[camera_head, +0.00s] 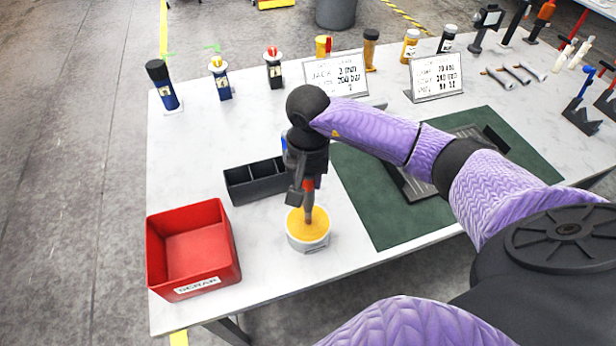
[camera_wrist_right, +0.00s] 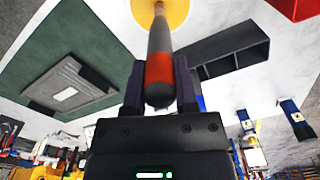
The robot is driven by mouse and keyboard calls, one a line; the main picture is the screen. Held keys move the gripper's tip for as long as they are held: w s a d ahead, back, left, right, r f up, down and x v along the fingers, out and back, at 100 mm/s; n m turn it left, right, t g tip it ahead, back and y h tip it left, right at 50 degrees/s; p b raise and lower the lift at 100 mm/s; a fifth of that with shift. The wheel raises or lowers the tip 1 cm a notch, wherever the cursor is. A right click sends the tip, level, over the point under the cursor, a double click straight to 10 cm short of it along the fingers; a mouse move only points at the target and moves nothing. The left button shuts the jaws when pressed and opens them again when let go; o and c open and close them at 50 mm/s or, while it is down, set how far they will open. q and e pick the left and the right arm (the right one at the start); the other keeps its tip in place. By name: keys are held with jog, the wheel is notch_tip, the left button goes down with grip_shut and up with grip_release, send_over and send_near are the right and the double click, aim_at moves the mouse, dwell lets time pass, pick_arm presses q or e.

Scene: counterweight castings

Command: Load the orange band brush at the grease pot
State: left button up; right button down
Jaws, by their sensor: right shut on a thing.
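My right gripper (camera_head: 307,183) is shut on a brush with an orange-red band (camera_head: 308,185) and a grey handle. The brush points down over the grease pot (camera_head: 309,238), a white tub of yellow grease near the table's front edge. The brush's lower end meets the yellow surface in the head view; the bristles are hidden. In the right wrist view the banded brush (camera_wrist_right: 159,68) sits between the fingers (camera_wrist_right: 158,85), and its far end lies against the yellow grease (camera_wrist_right: 172,8). My left gripper is not in view.
A red scrap bin (camera_head: 193,248) stands left of the pot. A black divided tray (camera_head: 254,181) lies behind it. A green mat (camera_head: 385,215) with a grey casting lies to the right. Bottles and signs line the back.

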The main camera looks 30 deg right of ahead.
dwell(0.5)
notch_tip(320, 180, up, 7)
jog(key=p, duration=0.4)
jog(key=shift+p, duration=0.4)
